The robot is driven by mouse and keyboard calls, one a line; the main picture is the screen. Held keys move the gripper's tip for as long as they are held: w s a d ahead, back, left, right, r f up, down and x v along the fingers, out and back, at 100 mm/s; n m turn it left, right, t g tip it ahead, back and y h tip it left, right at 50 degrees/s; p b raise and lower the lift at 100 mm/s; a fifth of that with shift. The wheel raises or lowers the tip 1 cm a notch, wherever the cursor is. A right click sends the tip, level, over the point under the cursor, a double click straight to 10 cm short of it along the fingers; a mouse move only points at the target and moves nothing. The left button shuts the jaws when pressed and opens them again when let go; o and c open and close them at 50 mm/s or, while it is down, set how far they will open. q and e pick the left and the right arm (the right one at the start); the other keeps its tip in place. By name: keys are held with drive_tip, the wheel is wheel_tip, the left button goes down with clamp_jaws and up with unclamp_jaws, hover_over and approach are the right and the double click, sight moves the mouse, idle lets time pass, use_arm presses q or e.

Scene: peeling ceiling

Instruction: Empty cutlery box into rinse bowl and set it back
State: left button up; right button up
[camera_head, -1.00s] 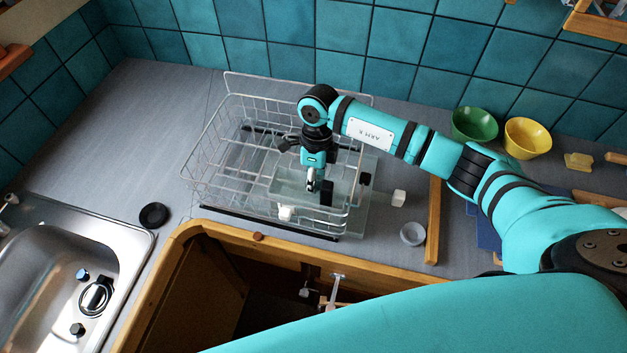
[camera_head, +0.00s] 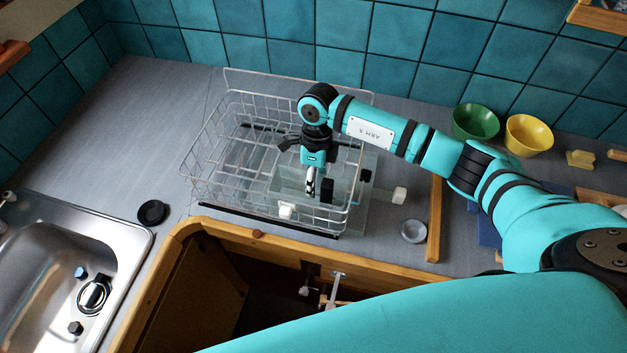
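A clear, see-through box (camera_head: 290,186) shows in the front right part of the white wire rack; I take it for the cutlery box. Its edges are faint and partly behind the wires. My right gripper (camera_head: 319,190) points down at this box, with its fingertips at or just inside it. Wires and the box walls blur the fingers, so I cannot tell whether they hold anything. No cutlery can be made out in the box. No bowl can be told for sure as the rinse bowl; a green bowl (camera_head: 475,122) and a yellow bowl (camera_head: 528,135) stand at the back right. My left gripper is out of view.
The wire rack (camera_head: 197,160) surrounds my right gripper. A steel sink (camera_head: 40,240) lies at left, with a black disc (camera_head: 151,212) beside it. A white block (camera_head: 399,196), a small pale round dish (camera_head: 413,231) and a wooden strip (camera_head: 434,220) lie right of the rack. The counter at back left is clear.

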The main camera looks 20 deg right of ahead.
drive_tip(key=shift+r, duration=0.1)
wheel_tip(320, 180, up, 12)
drive_tip(key=w+d, duration=0.1)
drive_tip(key=w, duration=0.1)
drive_tip(key=shift+d+f, duration=0.15)
drive_tip(key=shift+f, duration=0.05)
